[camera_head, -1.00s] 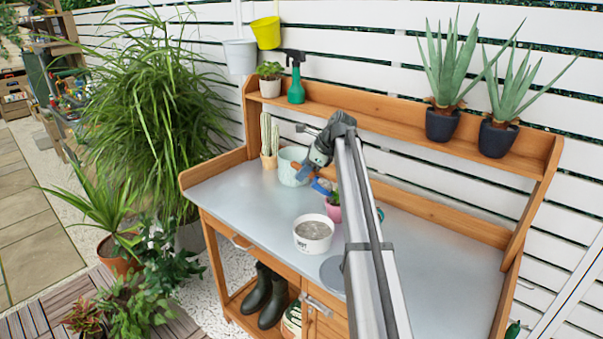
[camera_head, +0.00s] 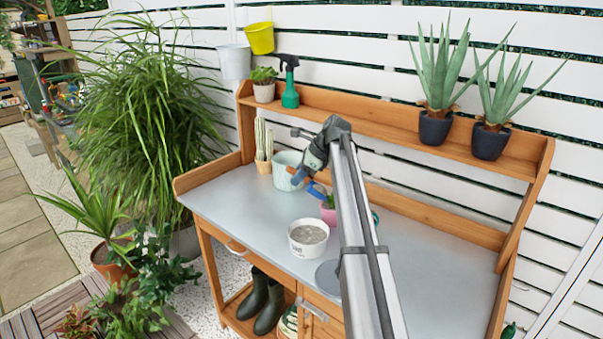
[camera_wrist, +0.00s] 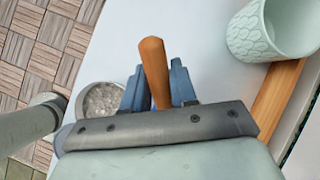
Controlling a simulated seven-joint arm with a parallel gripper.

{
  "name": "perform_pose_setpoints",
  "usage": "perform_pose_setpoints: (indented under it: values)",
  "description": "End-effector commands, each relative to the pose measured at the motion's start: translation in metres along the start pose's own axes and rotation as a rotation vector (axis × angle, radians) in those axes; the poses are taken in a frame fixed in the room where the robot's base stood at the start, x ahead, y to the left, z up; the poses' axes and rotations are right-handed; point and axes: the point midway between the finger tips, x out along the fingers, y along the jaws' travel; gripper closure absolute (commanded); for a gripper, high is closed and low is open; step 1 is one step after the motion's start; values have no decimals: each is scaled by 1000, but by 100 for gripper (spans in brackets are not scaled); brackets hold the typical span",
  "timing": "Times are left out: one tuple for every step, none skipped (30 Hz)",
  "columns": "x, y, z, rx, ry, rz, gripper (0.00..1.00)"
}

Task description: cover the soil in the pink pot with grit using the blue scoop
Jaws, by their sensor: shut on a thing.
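My gripper (camera_head: 300,178) is shut on the orange-brown wooden handle (camera_wrist: 154,72) of the blue scoop. The blue scoop (camera_head: 315,188) is held in the air, close above the pink pot in the head view. The pink pot (camera_head: 328,215) stands on the bench, partly hidden by my arm, with some green showing at its top. Its soil cannot be made out. The white tub of grey grit (camera_head: 309,237) stands in front of it. In the wrist view, the tub of grit (camera_wrist: 100,98) is left of the handle. I cannot tell what the scoop holds.
A pale mint pot (camera_head: 286,171) stands just behind my gripper, beside a small cactus pot (camera_head: 263,162). A grey round disc (camera_head: 328,273) lies near the front edge. The grey bench top (camera_head: 235,205) is clear at left and right. A back shelf (camera_head: 385,134) carries plants and a green spray bottle.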

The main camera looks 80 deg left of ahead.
Motion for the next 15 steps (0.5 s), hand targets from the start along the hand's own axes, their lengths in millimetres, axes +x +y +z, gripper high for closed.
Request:
perform_pose_setpoints:
  values:
    - [5,1,3,-8,40,1,100]
    - [8,1,4,-12,64,1,100]
    - [12,2,4,-17,98,1,100]
    - [15,2,4,-21,123,1,100]
    - [18,3,5,-25,148,1,100]
    - [22,3,6,-31,182,1,100]
    - [25,4,6,-35,207,1,100]
    - [28,4,6,-39,232,1,100]
    - [31,5,7,-44,264,1,100]
    - [33,5,7,-48,287,1,100]
    - [36,6,8,-51,307,1,100]
    - [38,6,8,-54,330,1,100]
    - [40,6,7,-56,345,1,100]
    - [40,6,7,-58,357,0,100]
    - [41,6,7,-59,369,0,100]
